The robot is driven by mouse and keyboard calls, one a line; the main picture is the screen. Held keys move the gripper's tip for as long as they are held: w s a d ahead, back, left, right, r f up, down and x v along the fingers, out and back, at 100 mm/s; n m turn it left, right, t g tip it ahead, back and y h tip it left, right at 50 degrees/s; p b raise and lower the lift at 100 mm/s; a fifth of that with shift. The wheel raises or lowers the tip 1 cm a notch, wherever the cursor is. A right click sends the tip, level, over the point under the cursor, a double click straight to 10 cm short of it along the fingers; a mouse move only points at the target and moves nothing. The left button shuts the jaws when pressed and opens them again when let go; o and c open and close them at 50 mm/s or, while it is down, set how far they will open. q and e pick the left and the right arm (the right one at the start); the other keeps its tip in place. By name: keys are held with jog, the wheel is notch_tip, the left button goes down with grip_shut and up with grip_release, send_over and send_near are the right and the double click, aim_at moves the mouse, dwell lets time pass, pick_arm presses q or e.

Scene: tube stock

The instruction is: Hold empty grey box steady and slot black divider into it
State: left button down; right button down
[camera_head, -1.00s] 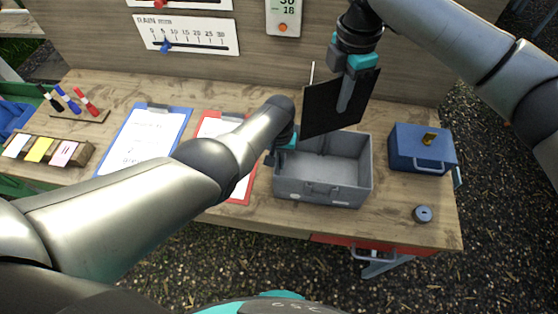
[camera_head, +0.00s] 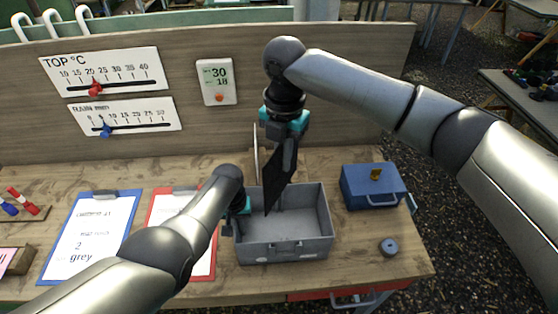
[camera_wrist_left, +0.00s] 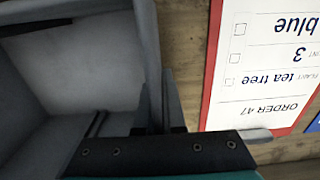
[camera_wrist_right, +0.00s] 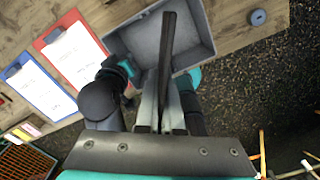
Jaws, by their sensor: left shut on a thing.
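The grey box (camera_head: 290,251) stands on the table with its top open and its inside bare. My left gripper (camera_head: 241,208) is shut on its left wall; the left wrist view shows that wall (camera_wrist_left: 149,42) running into the fingers. The black divider (camera_head: 279,181) hangs upright from my right gripper (camera_head: 286,150), turned nearly edge-on to the head camera. Its lower end overlaps the box opening; I cannot tell whether it is below the rim. In the right wrist view the divider (camera_wrist_right: 168,45) is a thin dark strip between the fingers, across the box.
A blue box (camera_head: 368,187) with a handle stands right of the grey box, with a small round grey disc (camera_head: 389,247) in front of it. Red (camera_head: 207,262) and blue (camera_head: 95,230) clipboards lie to the left. A board (camera_head: 190,90) with gauges rises behind the table.

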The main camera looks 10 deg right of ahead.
aim_at(282, 190)
jog(key=n, duration=0.3)
jog(key=f+n, duration=0.1)
jog(key=n, duration=0.2)
jog(key=shift+w+f, duration=0.1)
jog(key=shift+a+f, duration=0.1)
jog(key=shift+f, duration=2.7)
jog(key=shift+f, duration=0.1)
jog(key=shift+f, duration=0.8)
jog(key=shift+f, duration=0.2)
jog(key=shift+f, duration=1.3)
jog(key=shift+f, duration=0.2)
jog(key=shift+f, duration=1.3)
jog(key=shift+f, duration=0.1)
